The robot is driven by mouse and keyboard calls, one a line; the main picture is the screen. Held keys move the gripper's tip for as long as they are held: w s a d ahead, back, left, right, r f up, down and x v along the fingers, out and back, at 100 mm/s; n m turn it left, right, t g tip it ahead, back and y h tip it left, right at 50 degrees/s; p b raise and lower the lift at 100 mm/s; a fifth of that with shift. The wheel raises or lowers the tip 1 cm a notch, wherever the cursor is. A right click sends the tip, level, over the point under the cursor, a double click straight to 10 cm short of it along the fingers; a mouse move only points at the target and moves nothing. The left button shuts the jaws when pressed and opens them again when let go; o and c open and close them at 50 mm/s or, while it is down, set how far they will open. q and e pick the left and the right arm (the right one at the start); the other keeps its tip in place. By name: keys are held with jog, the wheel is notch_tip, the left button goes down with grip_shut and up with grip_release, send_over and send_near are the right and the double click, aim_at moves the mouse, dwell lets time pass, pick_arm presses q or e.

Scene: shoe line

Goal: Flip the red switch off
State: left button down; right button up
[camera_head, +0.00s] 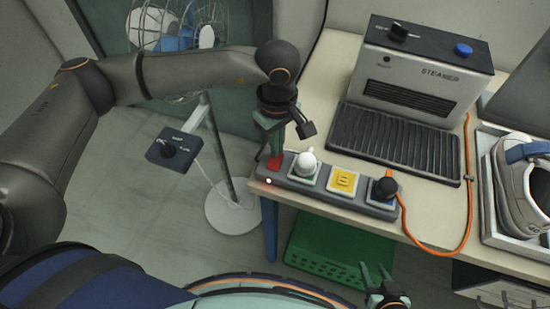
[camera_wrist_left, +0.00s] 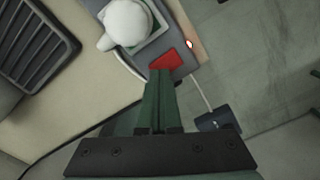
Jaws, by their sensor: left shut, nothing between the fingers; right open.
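The red switch (camera_head: 274,163) sits at the left end of a grey control strip (camera_head: 345,199) on the table. In the left wrist view the red switch (camera_wrist_left: 165,59) lies right at my fingertips. My left gripper (camera_head: 270,150) is shut and empty, pointing down over the switch. In the left wrist view its closed green fingers (camera_wrist_left: 160,75) overlap the switch's near edge; I cannot tell whether they touch it. A small light glows beside the switch (camera_head: 268,181). My right gripper (camera_head: 377,275) is open and empty at the bottom, below the table's front edge.
The strip also carries a white knob (camera_head: 306,163), a yellow button (camera_head: 343,181) and a black knob (camera_head: 384,188). A steamer (camera_head: 420,80) stands behind it. An orange cable (camera_head: 468,200) runs at the right. A fan stand (camera_head: 232,212) and a green crate (camera_head: 330,255) are off the table.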

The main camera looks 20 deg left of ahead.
pick_arm(q)
jog(key=shift+f+b, duration=0.8)
jog(key=shift+f, duration=0.05)
jog(key=shift+r, duration=0.1)
jog(key=shift+r+p, duration=1.6)
jog(key=shift+r, duration=1.85)
